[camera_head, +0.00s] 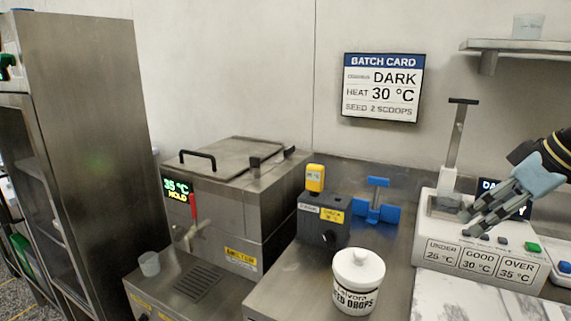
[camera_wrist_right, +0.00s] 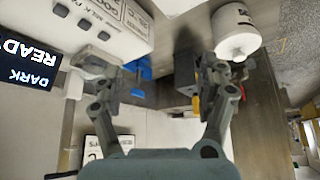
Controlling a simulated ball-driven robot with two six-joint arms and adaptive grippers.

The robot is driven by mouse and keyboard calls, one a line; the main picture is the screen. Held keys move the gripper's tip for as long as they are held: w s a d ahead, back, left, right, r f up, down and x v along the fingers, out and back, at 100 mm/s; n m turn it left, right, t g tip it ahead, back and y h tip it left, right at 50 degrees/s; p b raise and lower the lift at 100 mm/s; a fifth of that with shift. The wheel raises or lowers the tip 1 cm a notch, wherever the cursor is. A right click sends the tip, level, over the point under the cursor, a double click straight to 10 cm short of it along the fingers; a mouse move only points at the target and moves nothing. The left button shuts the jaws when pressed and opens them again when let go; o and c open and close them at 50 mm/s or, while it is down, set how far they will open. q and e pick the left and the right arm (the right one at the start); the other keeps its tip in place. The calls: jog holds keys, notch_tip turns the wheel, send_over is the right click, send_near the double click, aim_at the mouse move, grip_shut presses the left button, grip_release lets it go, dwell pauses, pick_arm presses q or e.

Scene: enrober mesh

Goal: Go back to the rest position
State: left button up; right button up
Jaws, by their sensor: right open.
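My right gripper (camera_head: 472,222) is open and empty. It hangs at the right of the head view, in front of the white tester with the UNDER, GOOD and OVER labels (camera_head: 480,262). In the right wrist view my right gripper (camera_wrist_right: 166,80) has its two fingers spread wide with nothing between them. That view is turned upside down. I cannot tell whether a fingertip touches the tester. My left gripper is not in view.
A white SEED DROPS jar (camera_head: 358,283), a dark box with a yellow-topped device (camera_head: 322,225) and a blue stand (camera_head: 377,212) are on the steel counter. The melter (camera_head: 235,215) stands left. A dark screen (camera_wrist_right: 30,62) shows READY. A shelf (camera_head: 520,46) hangs upper right.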

jog(key=s+a+f+h, duration=0.1)
jog(key=s+a+f, duration=0.7)
jog(key=s+f, duration=0.3)
jog(key=s+a+f+m+g+h, duration=0.15)
jog(key=s+m, duration=0.25)
jog(key=s, duration=1.2)
notch_tip(320, 180, down, 32)
jog(key=s+d+g+b, duration=0.2)
jog(key=s+b, duration=0.1)
jog(key=b, duration=0.2)
pick_arm(q)
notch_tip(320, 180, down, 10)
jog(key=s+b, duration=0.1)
jog(key=b, duration=0.3)
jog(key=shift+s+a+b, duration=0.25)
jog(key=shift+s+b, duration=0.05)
pick_arm(e)
jog(key=s+f, duration=1.7)
jog(key=f, duration=0.3)
jog(key=shift+s+d+g+h, duration=0.3)
jog(key=shift+d+g+h, duration=0.05)
jog(key=shift+d+g, duration=0.1)
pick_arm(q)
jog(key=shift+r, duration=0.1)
pick_arm(e)
jog(key=shift+c, duration=0.3)
